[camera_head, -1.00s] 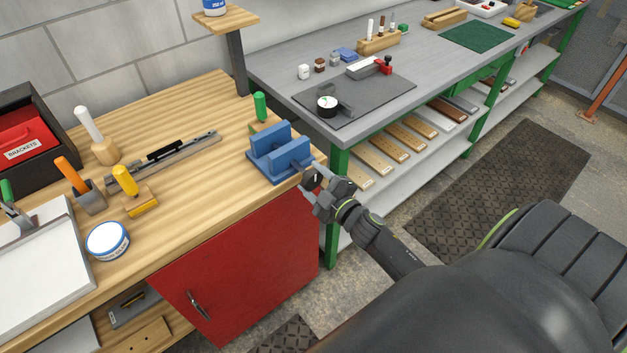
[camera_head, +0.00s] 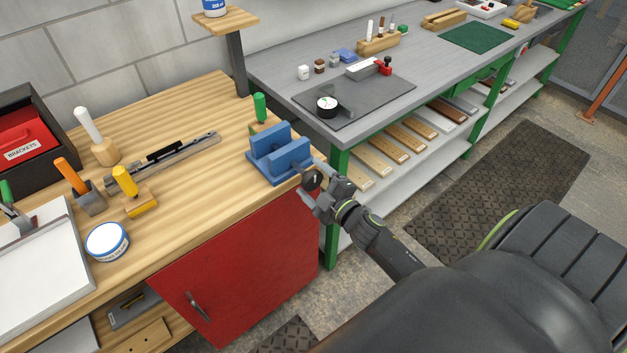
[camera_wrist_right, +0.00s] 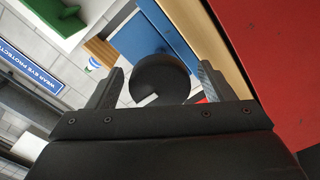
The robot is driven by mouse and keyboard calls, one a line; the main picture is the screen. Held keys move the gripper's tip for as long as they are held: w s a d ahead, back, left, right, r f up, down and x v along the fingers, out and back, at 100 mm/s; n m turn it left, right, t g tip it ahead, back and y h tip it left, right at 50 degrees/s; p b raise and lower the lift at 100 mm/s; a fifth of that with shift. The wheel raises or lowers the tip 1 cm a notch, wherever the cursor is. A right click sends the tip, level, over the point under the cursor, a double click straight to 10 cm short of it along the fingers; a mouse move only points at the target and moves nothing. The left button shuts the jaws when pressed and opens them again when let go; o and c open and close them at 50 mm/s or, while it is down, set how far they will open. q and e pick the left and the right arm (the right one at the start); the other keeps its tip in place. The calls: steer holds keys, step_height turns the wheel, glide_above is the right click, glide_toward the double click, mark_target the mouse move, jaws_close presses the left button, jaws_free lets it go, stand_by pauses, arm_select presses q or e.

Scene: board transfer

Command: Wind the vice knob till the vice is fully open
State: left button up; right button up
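The blue vice (camera_head: 268,140) sits at the right front corner of the wooden bench. Its two upright jaws stand apart with a gap between them. Its round black knob (camera_wrist_right: 160,78) shows in the right wrist view, in front of the blue vice body. My right gripper (camera_head: 311,180) is at the knob, just off the bench edge. In the right wrist view, its two fingers (camera_wrist_right: 158,84) are apart, one on each side of the knob, with a visible gap on both sides. My left gripper is not in view.
The red cabinet front (camera_head: 240,265) is below the bench edge, close to my right gripper. A green-handled tool (camera_head: 260,106) stands just behind the vice. The grey bench (camera_head: 430,75) with green legs is to the right.

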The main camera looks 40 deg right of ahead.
steer(key=s+d+b, duration=0.1)
steer(key=s+b, duration=1.4)
steer(key=s, duration=0.2)
steer(key=shift+s+d, duration=0.2)
stand_by(0.8)
